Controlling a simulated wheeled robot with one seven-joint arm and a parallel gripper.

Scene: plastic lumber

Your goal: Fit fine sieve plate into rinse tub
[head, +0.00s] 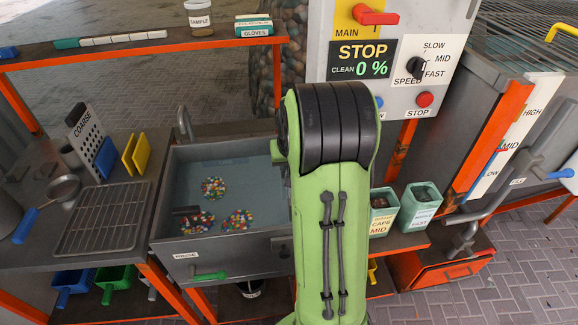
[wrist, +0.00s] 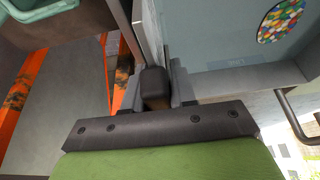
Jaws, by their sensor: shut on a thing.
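The rinse tub (head: 222,164) is a grey metal tub with bluish water and several patches of coloured bits. In the head view my green and black arm covers its right side and hides my gripper. In the wrist view my gripper (wrist: 155,92) is shut on a dark block-like handle (wrist: 154,80). A thin grey plate (wrist: 149,35), seen nearly edge-on beyond the handle, appears to be the fine sieve plate. It is beside the tub's wall (wrist: 245,78); I cannot tell whether they touch. A round coloured patch (wrist: 280,20) shows inside the tub.
A plate marked COARSE (head: 88,130) stands left, near blue (head: 105,158) and yellow (head: 137,152) plates. A wire rack (head: 103,217) lies on the left bench. A dark bar (head: 186,211) is in the tub. Two green bins (head: 420,207) stand right of my arm.

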